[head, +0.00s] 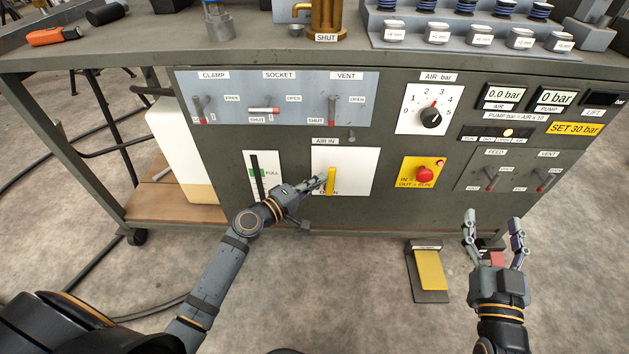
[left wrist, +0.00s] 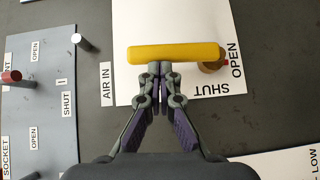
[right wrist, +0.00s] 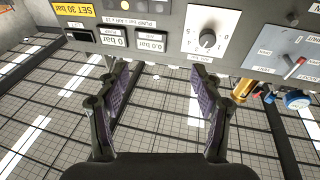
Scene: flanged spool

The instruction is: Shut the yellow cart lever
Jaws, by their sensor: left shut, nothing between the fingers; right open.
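The yellow cart lever (head: 331,178) stands upright on the white AIR IN plate (head: 362,160) on the cart's front in the head view. In the left wrist view the yellow lever (left wrist: 175,54) lies across the picture, with its brass pivot (left wrist: 212,67) near the right end, by the OPEN label; SHUT is printed below the pivot. My left gripper (head: 323,183) is shut and empty. Its fingertips (left wrist: 154,68) are at the lever's side, left of it in the head view; whether they touch is unclear. My right gripper (head: 493,228) is open and empty, low before the cart's right side.
A level strip (head: 257,174) is left, and the CLAMP, SOCKET and VENT panel (head: 277,98) is above. A yellow pedal (head: 430,269) is on the floor near my right gripper.

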